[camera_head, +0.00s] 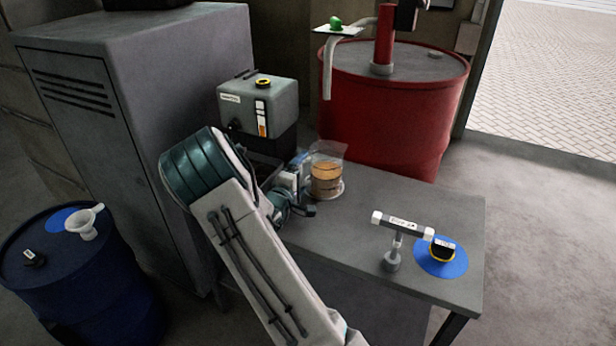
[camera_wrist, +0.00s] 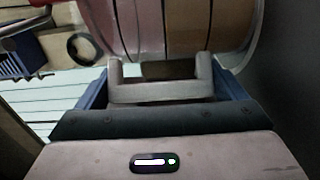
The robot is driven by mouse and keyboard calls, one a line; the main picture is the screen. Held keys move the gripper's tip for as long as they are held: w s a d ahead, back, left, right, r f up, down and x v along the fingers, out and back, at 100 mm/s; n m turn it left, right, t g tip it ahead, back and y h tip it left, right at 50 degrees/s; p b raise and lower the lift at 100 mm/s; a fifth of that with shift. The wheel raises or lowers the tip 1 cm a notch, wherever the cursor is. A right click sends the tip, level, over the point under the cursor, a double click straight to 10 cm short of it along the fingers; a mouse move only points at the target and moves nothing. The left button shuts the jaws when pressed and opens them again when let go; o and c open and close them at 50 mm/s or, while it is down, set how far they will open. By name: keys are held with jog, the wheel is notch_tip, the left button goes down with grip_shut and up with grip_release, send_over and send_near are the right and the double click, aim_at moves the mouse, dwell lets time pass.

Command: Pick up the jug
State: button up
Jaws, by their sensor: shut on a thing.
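The jug (camera_head: 326,178) is clear and holds an amber liquid. It appears upright at the back of the grey workbench, on or just above a pale round base; I cannot tell if it touches it. My gripper (camera_head: 303,186) is at the jug's left side, partly hidden by my arm. In the wrist view the jug's rounded wall (camera_wrist: 185,30) fills the top, close in front of my gripper (camera_wrist: 160,78). The jaws are shut on the jug, seemingly at its handle; the exact contact is hard to see.
The grey workbench (camera_head: 400,190) also bears a grey T-shaped tool on a stand (camera_head: 393,260) and a dark round item (camera_head: 441,249) on a blue disc. A grey canister (camera_head: 258,105) and a red drum (camera_head: 385,120) stand behind. A blue drum (camera_head: 80,285) with a white funnel (camera_head: 82,226) stands left.

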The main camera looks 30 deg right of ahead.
jog(key=shift+r, duration=0.55)
notch_tip(320, 180, up, 4)
jog(key=shift+f+p, duration=0.2)
jog(key=shift+p, duration=0.15)
jog(key=s+d+r, duration=0.6)
jog(key=s, duration=0.3)
jog(key=shift+s+d+r+p, duration=0.2)
jog(key=shift+s+d+p, duration=0.1)
jog(key=shift+s+p, duration=0.05)
